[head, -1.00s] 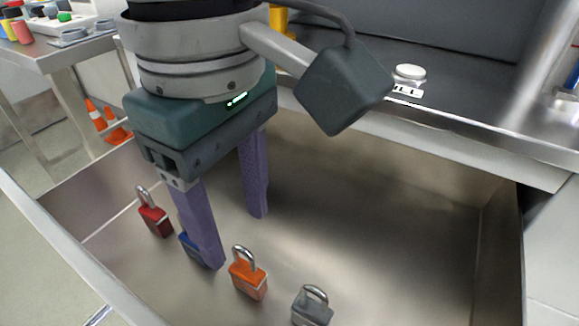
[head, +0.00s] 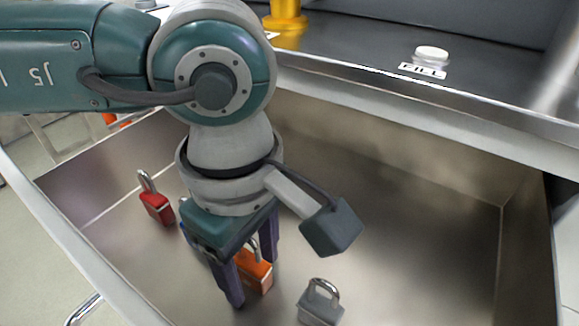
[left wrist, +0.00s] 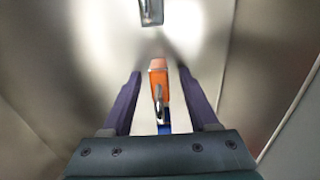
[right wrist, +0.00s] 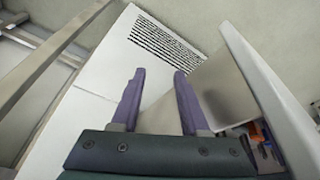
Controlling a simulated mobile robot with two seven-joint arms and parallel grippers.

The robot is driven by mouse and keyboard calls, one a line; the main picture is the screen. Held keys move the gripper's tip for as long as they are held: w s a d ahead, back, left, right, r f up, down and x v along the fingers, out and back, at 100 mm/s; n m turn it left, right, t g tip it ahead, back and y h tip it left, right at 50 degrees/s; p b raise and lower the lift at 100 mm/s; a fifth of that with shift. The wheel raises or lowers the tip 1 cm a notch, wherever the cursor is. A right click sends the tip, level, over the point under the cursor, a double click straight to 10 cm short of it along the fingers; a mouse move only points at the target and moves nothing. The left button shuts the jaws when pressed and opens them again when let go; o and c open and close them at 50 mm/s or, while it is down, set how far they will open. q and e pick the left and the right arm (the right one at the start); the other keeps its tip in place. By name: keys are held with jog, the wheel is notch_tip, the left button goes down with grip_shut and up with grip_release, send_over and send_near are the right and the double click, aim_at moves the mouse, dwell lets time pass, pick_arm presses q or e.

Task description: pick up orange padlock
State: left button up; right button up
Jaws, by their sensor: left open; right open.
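The orange padlock (head: 258,272) stands in the metal drawer, partly hidden behind a finger of my left gripper (head: 254,276). In the left wrist view the orange padlock (left wrist: 158,80) lies between the two open fingers of my left gripper (left wrist: 160,88), with its shackle toward the gripper body. The fingers are apart from it on both sides in that view. My right gripper (right wrist: 158,84) is open and empty, seen only in the right wrist view, away from the padlocks.
A red padlock (head: 156,205) lies to the left in the drawer (head: 400,230) and a grey padlock (head: 320,305) to the right. A blue padlock (left wrist: 164,127) is mostly hidden by my gripper. The drawer's right part is clear. A counter with a white button (head: 431,54) overhangs behind.

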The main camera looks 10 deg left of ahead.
pick_arm(q)
grip_shut()
dwell(0.3)
jog(key=shift+r, duration=0.1)
